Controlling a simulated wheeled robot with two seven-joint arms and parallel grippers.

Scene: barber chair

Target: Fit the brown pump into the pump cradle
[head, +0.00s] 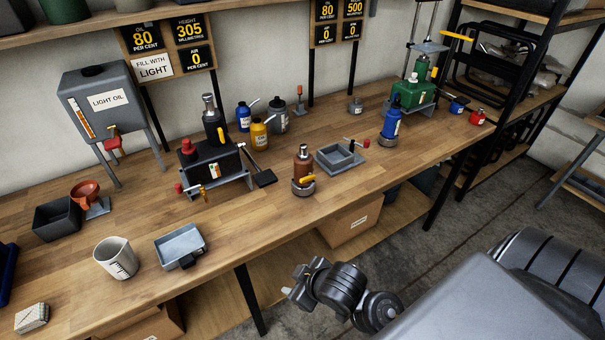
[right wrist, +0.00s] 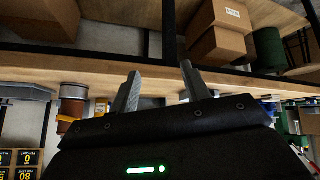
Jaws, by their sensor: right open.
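The brown pump (head: 303,165) stands upright in a round grey base on the wooden bench. It has a silver cap and a yellow lever at its front. It also shows upside down at the left of the right wrist view (right wrist: 66,125). A square grey open holder (head: 341,158) with a red-tipped lever is just right of the pump; it looks like the pump cradle, and it looks empty. My right gripper (head: 291,283) is in front of the bench edge, apart from the pump. Its two fingers are spread with nothing between them in the wrist view (right wrist: 160,72). My left gripper is out of view.
A black machine (head: 212,167) with a black pedal stands left of the pump. A blue pump (head: 391,119) stands to its right, near a green machine (head: 412,93). Yellow and blue cans stand behind. A cardboard box (head: 350,225) is under the bench.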

